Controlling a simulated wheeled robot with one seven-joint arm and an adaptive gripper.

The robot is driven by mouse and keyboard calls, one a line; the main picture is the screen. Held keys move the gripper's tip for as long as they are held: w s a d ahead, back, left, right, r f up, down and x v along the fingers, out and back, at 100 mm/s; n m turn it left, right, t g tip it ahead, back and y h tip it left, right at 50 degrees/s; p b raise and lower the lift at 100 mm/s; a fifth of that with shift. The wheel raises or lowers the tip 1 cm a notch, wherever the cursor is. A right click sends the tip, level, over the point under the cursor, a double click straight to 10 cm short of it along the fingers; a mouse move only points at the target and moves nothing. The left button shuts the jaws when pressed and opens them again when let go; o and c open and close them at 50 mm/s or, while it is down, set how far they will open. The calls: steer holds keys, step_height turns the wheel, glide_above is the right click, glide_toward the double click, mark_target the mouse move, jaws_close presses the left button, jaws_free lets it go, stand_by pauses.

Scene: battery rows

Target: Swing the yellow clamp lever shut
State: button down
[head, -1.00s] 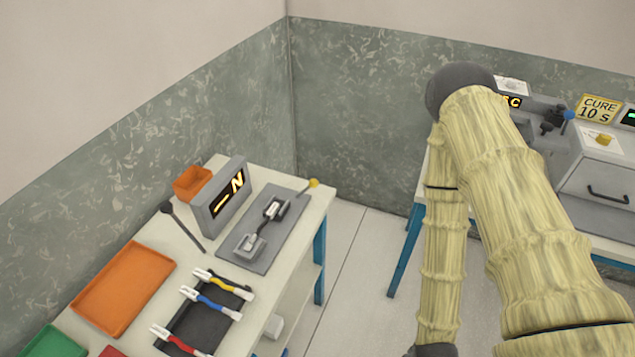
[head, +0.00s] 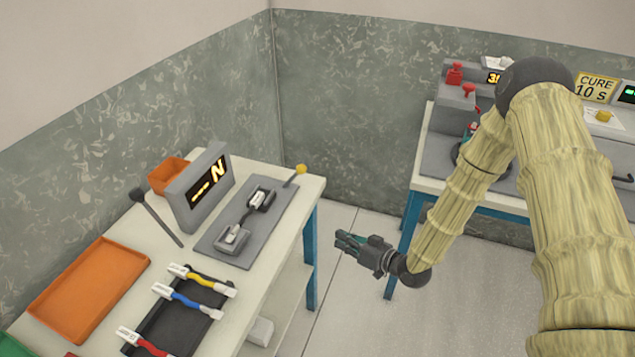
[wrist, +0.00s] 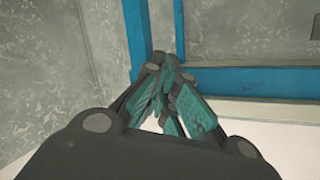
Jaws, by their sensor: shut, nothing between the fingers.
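The yellow clamp lever (head: 296,174) is a grey arm with a yellow knob, at the far right end of a grey clamp plate (head: 228,245) on the left table in the head view. The lever sticks up at a tilt toward the right. A small grey and white part sits in the fixture (head: 260,200) beside it. My gripper (head: 342,241) has teal fingers and hangs right of the table, in the gap between the two tables, apart from the lever. In the wrist view my gripper (wrist: 172,95) is shut and empty; the lever is not visible there.
An orange tray (head: 65,310) and a dark tray with several coloured cables (head: 180,325) lie nearer. Open floor (head: 340,300) separates this table from the right bench (head: 420,175).

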steer(key=w+d+r+n+g+y+b, duration=0.3)
steer(key=r+n+y, duration=0.2)
steer(key=r+n, duration=0.1)
steer(key=w+d+r+n+g+y+b, duration=0.2)
steer(key=w+r+n+g+y+b, duration=0.1)
steer(key=w+r+n+y+b, duration=0.1)
step_height(320, 180, up, 3)
steer(key=shift+d+f+n+y+b, duration=0.2)
steer(key=shift+d+n+y+b, duration=0.15)
steer(key=shift+n+y, duration=0.6)
steer(key=p, duration=0.2)
glide_toward(293, 178)
step_height(293, 178, up, 7)
steer(key=a, duration=0.2)
steer(key=shift+w, duration=0.2)
steer(key=shift+p, duration=0.3)
